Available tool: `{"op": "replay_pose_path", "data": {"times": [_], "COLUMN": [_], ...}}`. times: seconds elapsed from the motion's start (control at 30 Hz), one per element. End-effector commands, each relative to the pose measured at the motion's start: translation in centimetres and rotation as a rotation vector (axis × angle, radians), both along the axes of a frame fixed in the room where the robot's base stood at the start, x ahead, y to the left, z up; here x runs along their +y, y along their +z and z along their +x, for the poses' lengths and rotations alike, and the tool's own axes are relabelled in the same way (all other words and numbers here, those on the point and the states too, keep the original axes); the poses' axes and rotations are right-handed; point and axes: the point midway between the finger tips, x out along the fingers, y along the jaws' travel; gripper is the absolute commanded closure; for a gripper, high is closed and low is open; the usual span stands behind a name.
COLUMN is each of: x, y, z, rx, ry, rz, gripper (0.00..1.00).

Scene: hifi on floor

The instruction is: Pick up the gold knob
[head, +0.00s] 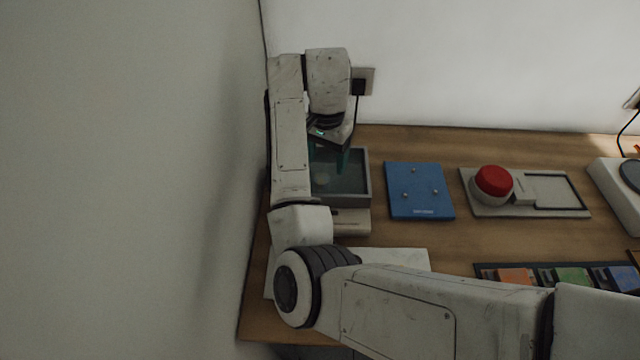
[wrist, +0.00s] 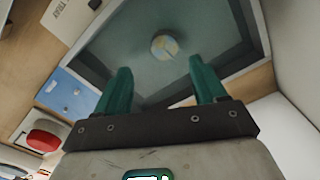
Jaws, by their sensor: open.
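In the wrist view a small round thing (wrist: 165,46), patched pale and yellowish-gold, lies on the dark floor of a grey-rimmed tray (wrist: 260,42). It may be the gold knob, but I cannot be sure. In the head view the tray (head: 362,180) stands at the left end of the table, partly hidden by my arm. My gripper (wrist: 162,68) is open and empty, its teal fingers spread, with the round thing ahead between the tips and apart from them. In the head view my gripper (head: 340,160) hangs over the tray's far part.
A blue plate (head: 420,191) with several small studs lies right of the tray. A red button (head: 493,182) on a grey panel is further right. Coloured blocks (head: 572,276) sit in a dark rack at the front. A wall with a socket (head: 368,80) stands behind.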

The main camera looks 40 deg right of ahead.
Motion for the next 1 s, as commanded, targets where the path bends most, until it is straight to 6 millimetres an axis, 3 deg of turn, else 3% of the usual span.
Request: {"op": "replay_pose_path", "data": {"times": [0.23, 0.6, 0.8, 1.0], "x": [0.1, 0.7, 0.7, 0.7], "y": [-1.5, -5.7, -5.9, -5.8], "z": [0.1, 0.6, 0.6, 0.6], "rx": [0.001, -0.001, -0.002, -0.002], "ry": [0.002, 0.002, 0.001, 0.001], "rz": [-0.001, 0.0, 0.001, 0.001], "gripper": [0.3, 0.3, 0.3, 0.47]}}
